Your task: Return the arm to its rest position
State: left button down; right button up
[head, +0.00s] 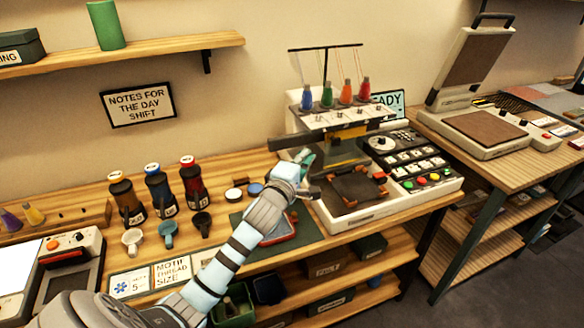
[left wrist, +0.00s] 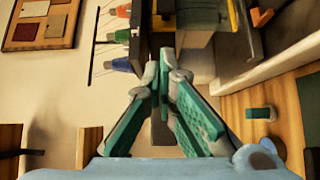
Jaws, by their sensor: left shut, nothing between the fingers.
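My left arm reaches in from the lower left in the head view, across the wooden table (head: 315,238). Its gripper (head: 308,172) is at the left side of the embroidery machine (head: 375,208), in front of the machine's left edge. In the left wrist view the gripper (left wrist: 166,62) has its green-padded fingers meeting at the tips, shut with nothing between them. The machine's body is close beyond the fingertips; whether they touch it I cannot tell. My right gripper is in neither view.
Spools of coloured thread (head: 327,96) stand atop the machine. Bottles (head: 158,190) and small cups (head: 168,232) stand left of the arm. A dark green mat (head: 305,222) lies under the forearm. A heat press (head: 490,125) stands on the right table.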

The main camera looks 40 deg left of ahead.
pick_arm(q)
jog(key=s+d+f+m+g, duration=0.3)
jog(key=s+f+m, duration=0.2)
jog(key=s+f, duration=0.35)
jog(key=s+d+f+m+g, duration=0.2)
jog(key=s+f+m+g, duration=0.2)
jog(key=s+f, duration=0.45)
jog(key=s+d+f+m+g+h, duration=0.2)
jog(key=s+d+f+m+g, duration=0.3)
jog(key=s, duration=0.5)
jog(key=s+d+f+m+g+h, duration=0.1)
jog(key=s+d+f+m+g, duration=0.1)
jog(key=s+m, duration=0.65)
jog(key=s+a+f+n+g, duration=0.1)
jog(key=s+f, duration=0.1)
jog(key=f, duration=0.9)
jog(key=s+a+f+n, duration=0.1)
jog(key=f, duration=0.9)
jog(key=s+f+g, duration=0.1)
jog(key=s+f, duration=1)
jog(key=s, duration=0.3)
jog(key=shift+a+f, duration=0.25)
jog(key=shift+f, duration=0.1)
